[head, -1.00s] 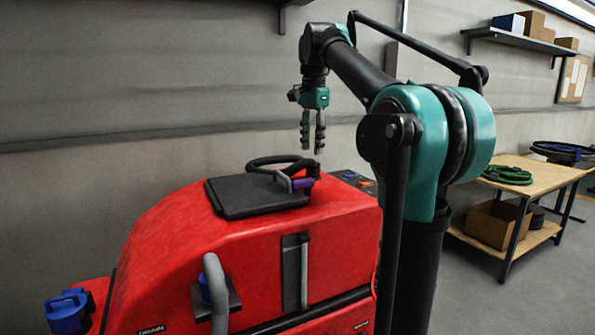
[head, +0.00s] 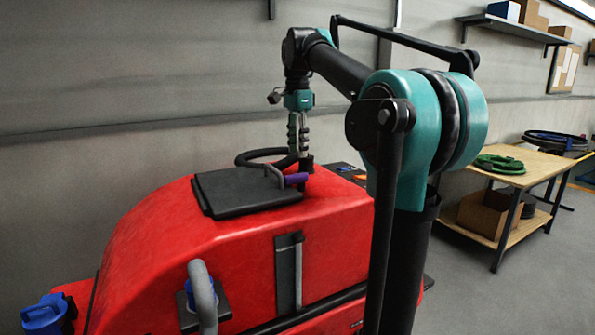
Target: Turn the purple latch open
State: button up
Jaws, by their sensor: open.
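The purple latch (head: 296,178) sits at the right edge of the black lid (head: 236,194) on top of the red scrubber tank (head: 160,240). A grey curved handle (head: 275,173) stands beside it on the lid. My gripper (head: 298,152) points down just above and behind the latch, its fingertips close to it. The fingers are open and appear nearly in line from this view, so the gap is hard to see. I cannot tell whether they touch the latch or the black post beside it.
A black hose (head: 258,157) curves behind the lid, close to my gripper.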

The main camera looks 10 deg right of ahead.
aim_at(298, 174)
notch_tip(298, 174, down, 8)
jog(key=shift+r, duration=0.25)
grip_shut()
dwell(0.3)
